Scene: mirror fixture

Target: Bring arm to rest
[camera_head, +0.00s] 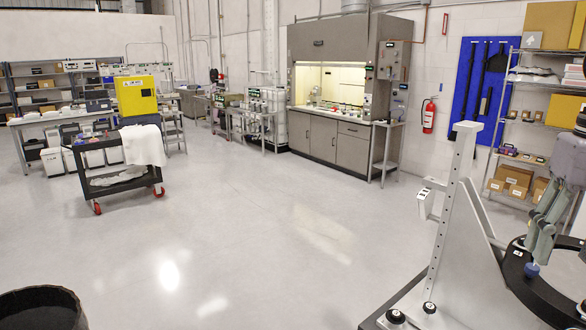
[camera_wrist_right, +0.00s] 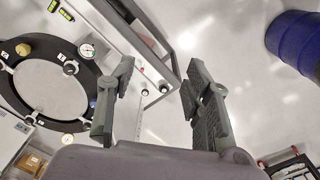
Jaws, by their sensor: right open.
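My right arm comes in at the right edge of the head view. Its gripper (camera_head: 543,225) points down over the mirror fixture, and its jaws are apart. In the right wrist view the two grey fingers (camera_wrist_right: 158,85) are spread with nothing between them. The fixture has a black ring (camera_head: 517,275) around a pale disc and a grey upright frame (camera_head: 447,235). The ring (camera_wrist_right: 90,85) lies left of the fingers in the wrist view. Whether a finger touches the fixture cannot be told. My left gripper is not in view.
A blue drum (camera_wrist_right: 295,45) shows at the wrist view's upper right. A dark round container (camera_head: 38,308) is at the head view's lower left. A black cart (camera_head: 115,180) and a fume hood (camera_head: 335,90) stand farther back. The middle floor is clear.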

